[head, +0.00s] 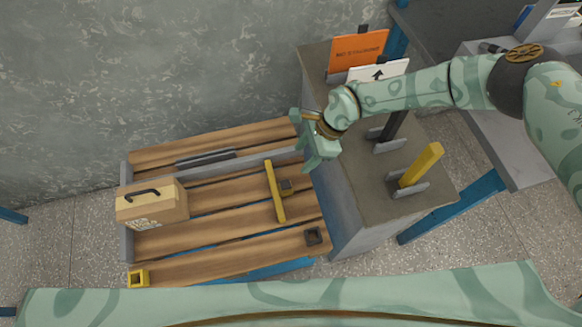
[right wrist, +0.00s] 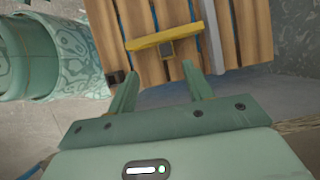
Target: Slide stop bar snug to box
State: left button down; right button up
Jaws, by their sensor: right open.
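The box (head: 152,204) is tan with a black handle and sits at the left end of the slatted wooden bench, near the grey end rail. The yellow stop bar (head: 275,192) lies across the slats toward the right end, well apart from the box, with a small dark square block at its middle. It also shows in the right wrist view (right wrist: 165,38). My right gripper (head: 311,150) is open and empty at the bench's right end, above and right of the bar; in the right wrist view its fingers (right wrist: 158,85) point toward the bar. My left gripper is not in view.
A grey rail (head: 222,170) runs lengthwise along the bench (head: 215,225). A dark square socket (head: 313,236) and a yellow one (head: 138,278) sit on the front slats. A grey-topped cabinet (head: 362,210) with signs and posts stands right. Slats between box and bar are clear.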

jog(key=w+d, duration=0.1)
jog(key=d, duration=0.1)
jog(key=b, duration=0.7)
send_near(286, 184)
jog(key=shift+h, duration=0.4)
jog(key=x, duration=0.7)
jog(key=shift+a+f, duration=0.2)
jog(key=shift+a, duration=0.25)
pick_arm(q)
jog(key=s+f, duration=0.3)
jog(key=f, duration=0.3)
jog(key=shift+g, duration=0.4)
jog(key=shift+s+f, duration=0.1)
pick_arm(e)
grip_shut()
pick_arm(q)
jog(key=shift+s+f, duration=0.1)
